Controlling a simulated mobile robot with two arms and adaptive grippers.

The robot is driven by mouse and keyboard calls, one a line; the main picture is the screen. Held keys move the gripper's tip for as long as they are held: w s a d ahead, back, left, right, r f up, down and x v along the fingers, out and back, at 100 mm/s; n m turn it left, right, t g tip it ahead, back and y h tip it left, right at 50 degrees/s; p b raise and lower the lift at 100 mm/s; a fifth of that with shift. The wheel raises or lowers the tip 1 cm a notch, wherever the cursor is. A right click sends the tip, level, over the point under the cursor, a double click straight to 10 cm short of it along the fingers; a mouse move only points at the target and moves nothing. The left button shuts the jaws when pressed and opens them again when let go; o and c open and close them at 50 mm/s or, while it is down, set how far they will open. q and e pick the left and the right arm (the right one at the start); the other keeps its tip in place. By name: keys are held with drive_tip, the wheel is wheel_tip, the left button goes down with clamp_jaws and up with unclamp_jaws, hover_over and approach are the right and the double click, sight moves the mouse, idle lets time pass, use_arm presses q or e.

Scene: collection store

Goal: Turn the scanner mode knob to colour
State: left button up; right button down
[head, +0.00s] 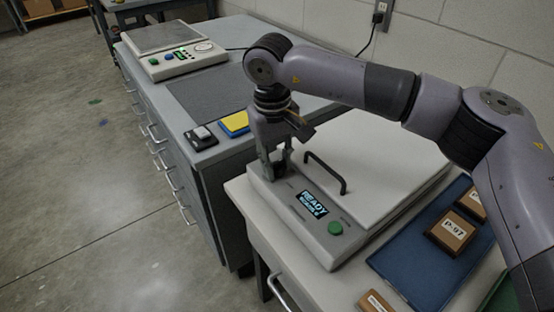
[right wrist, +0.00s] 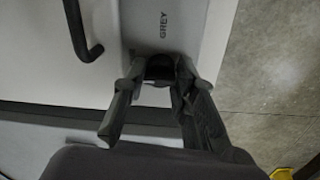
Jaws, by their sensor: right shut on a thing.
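The scanner (head: 345,215) is a pale box with a white lid and a black lid handle (head: 326,173). Its front panel has a lit display (head: 313,204) reading READY, with a smaller line I cannot read, and a green button (head: 335,228). My right gripper (head: 275,167) points down at the panel's far left end. In the right wrist view, its fingers (right wrist: 158,82) are shut on the dark mode knob (right wrist: 159,68), which is mostly hidden. The word GREY is printed on the panel beside the knob. The knob's pointer is not visible. My left gripper is not in view.
A blue tray (head: 400,270) with boxes, one marked P-97 (head: 452,232), lies right of the scanner. A grey cabinet on the left bears a scale (head: 175,58), a dark mat (head: 215,98), a yellow block (head: 235,122) and a small black item (head: 201,137).

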drive_tip(key=shift+w+r, duration=0.1)
drive_tip(key=shift+r, duration=0.05)
drive_tip(key=c, duration=1.6)
unclamp_jaws()
drive_tip(key=shift+c, duration=0.2)
drive_tip(key=shift+o, duration=0.3)
drive_tip(key=shift+a, duration=0.1)
wheel_tip(320, 180, up, 12)
drive_tip(key=shift+s+a, duration=0.2)
drive_tip(key=shift+a, duration=0.05)
